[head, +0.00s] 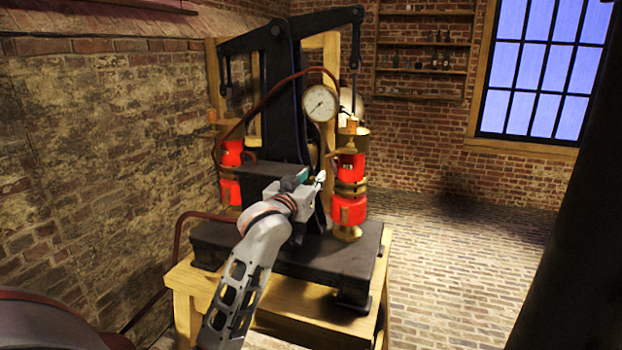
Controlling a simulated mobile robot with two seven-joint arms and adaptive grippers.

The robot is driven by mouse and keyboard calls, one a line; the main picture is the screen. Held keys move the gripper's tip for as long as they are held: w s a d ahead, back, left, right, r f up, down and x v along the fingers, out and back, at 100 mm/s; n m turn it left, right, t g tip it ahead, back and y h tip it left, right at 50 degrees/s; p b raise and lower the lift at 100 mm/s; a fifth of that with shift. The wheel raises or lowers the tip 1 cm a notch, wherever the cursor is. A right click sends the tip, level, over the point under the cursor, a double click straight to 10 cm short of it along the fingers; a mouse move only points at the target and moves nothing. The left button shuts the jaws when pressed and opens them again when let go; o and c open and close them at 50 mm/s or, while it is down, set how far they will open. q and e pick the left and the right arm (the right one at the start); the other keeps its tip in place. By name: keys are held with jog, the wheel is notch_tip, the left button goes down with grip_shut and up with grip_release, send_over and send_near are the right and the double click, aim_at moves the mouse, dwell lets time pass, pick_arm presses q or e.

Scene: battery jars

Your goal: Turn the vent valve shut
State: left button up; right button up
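The machine is a black iron pump (278,110) with a rocking beam and two red cylinders, one on the left (231,158) and one on the right (349,208), with brass fittings. A white round gauge (319,103) sits at its upper middle. I cannot pick out the vent valve for sure; the gripper and wrist cover part of the machine's front. My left gripper (318,184) is in front of the black block, left of the right red cylinder. Its fingers are too small to tell whether they are open or touching anything. My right gripper is out of view.
The pump's black base (345,262) stands on a wooden table (186,285). A reddish hose (180,232) hangs at the left, near the brick wall (90,150). Brick floor (450,255) is clear to the right. Shelves (425,55) with bottles hang at the back.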

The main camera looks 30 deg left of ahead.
pick_arm(q)
grip_shut()
jog(key=shift+m, duration=0.3)
jog(key=m, duration=0.5)
jog(key=d+f+m, duration=0.1)
jog(key=m, duration=0.5)
jog(key=d+f+m, duration=0.1)
jog(key=m, duration=0.5)
jog(key=shift+w+d+f, duration=0.2)
jog(key=shift+w+f, duration=0.05)
jog(key=shift+w, duration=0.05)
jog(key=shift+m, duration=0.3)
grip_release()
